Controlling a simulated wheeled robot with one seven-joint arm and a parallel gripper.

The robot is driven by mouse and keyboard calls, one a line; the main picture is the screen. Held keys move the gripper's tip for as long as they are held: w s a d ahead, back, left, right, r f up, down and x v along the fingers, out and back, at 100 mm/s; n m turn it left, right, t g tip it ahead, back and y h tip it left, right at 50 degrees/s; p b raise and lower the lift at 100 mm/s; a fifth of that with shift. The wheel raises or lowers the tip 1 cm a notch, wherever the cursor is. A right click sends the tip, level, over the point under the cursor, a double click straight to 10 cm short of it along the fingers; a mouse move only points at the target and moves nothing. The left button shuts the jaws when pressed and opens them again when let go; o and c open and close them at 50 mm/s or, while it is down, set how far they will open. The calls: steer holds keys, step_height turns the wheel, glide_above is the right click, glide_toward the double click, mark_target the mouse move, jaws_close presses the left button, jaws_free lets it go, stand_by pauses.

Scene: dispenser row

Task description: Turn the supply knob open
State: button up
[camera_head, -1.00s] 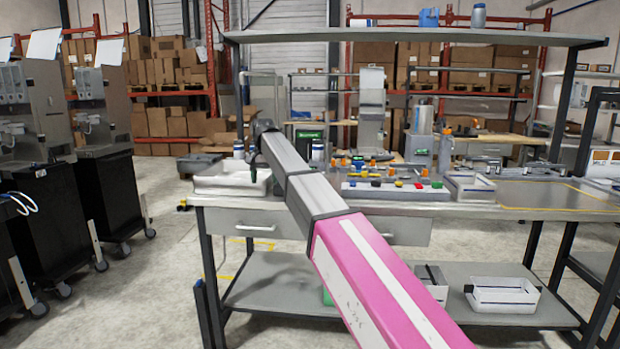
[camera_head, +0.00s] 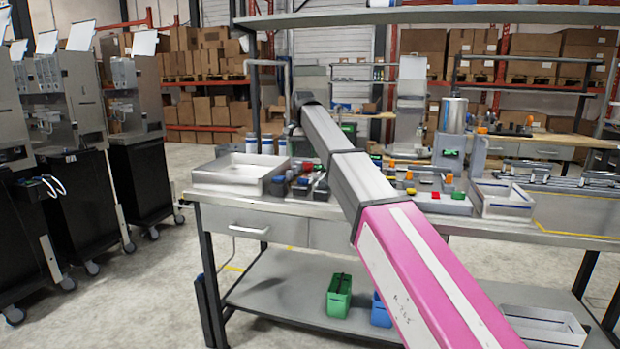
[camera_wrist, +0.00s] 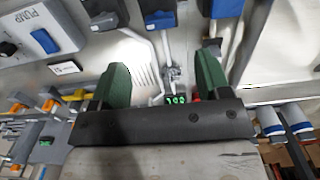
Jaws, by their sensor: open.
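My gripper (camera_wrist: 163,82) shows in the wrist view, with its two green fingers apart and nothing visibly held. A small metal fitting (camera_wrist: 174,73) and a green-lit number display (camera_wrist: 176,99) show in the gap beyond the fingers. A blue knob (camera_wrist: 44,41) on a white panel marked PUMP is at the upper left, apart from the fingers. Blue-ended parts (camera_wrist: 161,19) lie along the top. I cannot tell which part is the supply knob. In the head view my arm crosses the workbench (camera_head: 263,212) and hides part of it; the fingers are not clear there.
A white tray (camera_head: 229,184) stands on the bench's left end, and a white bin (camera_head: 505,203) stands right of the arm. A green crate (camera_head: 339,297) and a blue crate (camera_head: 380,312) are on the lower shelf. Black carts (camera_head: 140,182) stand left, with clear floor between.

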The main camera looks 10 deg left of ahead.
mark_target(303, 181)
step_height(303, 181, down, 10)
steer(key=shift+r, duration=0.1)
stand_by(0.4)
steer(key=c, duration=0.9)
